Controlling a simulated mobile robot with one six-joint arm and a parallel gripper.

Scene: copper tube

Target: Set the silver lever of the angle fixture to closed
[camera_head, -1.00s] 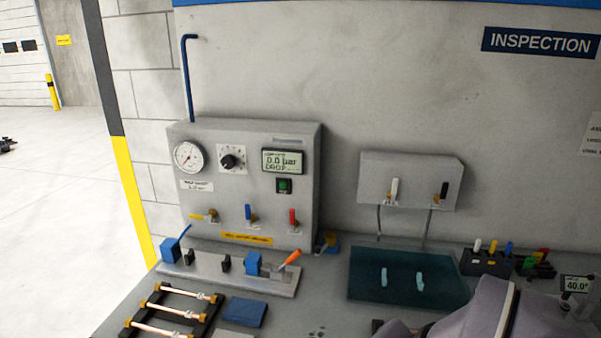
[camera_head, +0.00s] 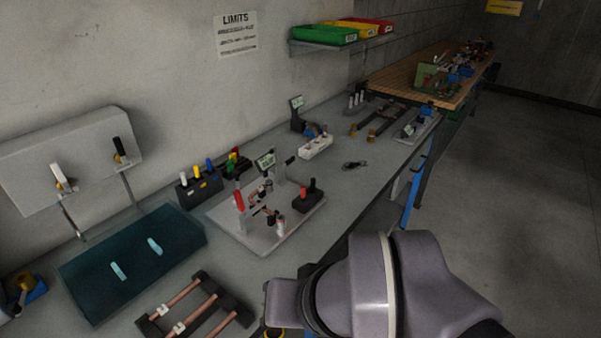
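The angle fixture (camera_head: 232,227) is a light grey plate on the bench in the middle of the view, with a small digital display (camera_head: 265,160) at its back. A red-handled lever (camera_head: 239,201) stands upright at its left. A pale, silver-white lever (camera_head: 281,226) stands near its front edge; its setting is too small to tell. A bent copper tube (camera_head: 265,211) seems to lie between them. A dark block with a red and a black knob (camera_head: 309,192) sits at the plate's right.
A teal mat (camera_head: 130,262) and a black rack with copper tubes (camera_head: 205,311) lie left of the fixture. A block of coloured handles (camera_head: 200,188) stands behind it. The bench (camera_head: 345,195) is fairly clear to its right, up to the front edge.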

